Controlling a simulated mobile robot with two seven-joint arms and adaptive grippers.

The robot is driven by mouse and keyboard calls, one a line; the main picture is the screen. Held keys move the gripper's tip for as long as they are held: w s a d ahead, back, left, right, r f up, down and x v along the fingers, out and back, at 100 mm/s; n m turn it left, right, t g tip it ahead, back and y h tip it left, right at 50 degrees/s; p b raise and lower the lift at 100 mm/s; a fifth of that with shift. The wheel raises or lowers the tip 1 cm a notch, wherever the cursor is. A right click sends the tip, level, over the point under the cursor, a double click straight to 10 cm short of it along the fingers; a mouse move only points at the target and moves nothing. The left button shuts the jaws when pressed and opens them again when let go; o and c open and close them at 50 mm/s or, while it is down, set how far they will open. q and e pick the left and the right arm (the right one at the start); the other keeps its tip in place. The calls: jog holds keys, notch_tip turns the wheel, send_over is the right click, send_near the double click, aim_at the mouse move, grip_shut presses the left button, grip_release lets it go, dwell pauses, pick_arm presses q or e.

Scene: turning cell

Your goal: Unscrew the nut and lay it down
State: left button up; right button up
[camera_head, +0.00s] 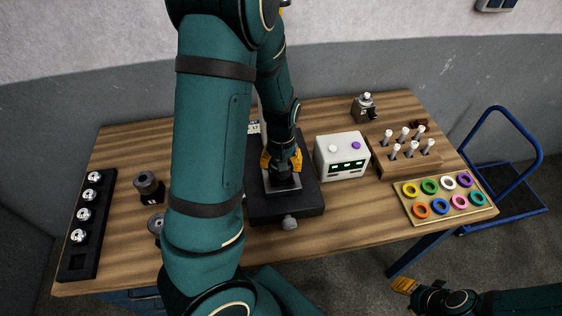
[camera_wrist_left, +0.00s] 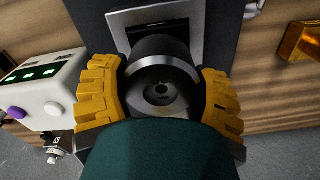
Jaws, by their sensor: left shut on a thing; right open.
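My left gripper (camera_head: 282,161) points down over the dark fixture block (camera_head: 302,203) at mid-table. In the left wrist view its yellow fingers are shut on both sides of a round dark part with a grey ring and a central hole, which looks like the nut (camera_wrist_left: 165,78). The nut sits over a square metal plate (camera_wrist_left: 188,28) on the block. I cannot tell whether it is still threaded on. In the head view the gripper hides it. My right gripper (camera_head: 404,286) is open and empty, low at the right, off the table's front edge.
A white box with green displays (camera_head: 342,157) stands close right of the block. Further right are a wooden rack of pins (camera_head: 405,160) and a tray of coloured rings (camera_head: 446,210). At left are a black rack (camera_head: 97,232) and a dark round part (camera_head: 148,185). A blue trolley (camera_head: 500,204) stands beyond.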

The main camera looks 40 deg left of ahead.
pick_arm(q)
jog(key=shift+d+r, duration=0.1)
jog(key=shift+r, duration=0.05)
jog(key=shift+d+r, duration=0.1)
jog(key=shift+r, duration=0.75)
jog(key=shift+w+r, duration=0.1)
jog(key=shift+r, duration=2.45)
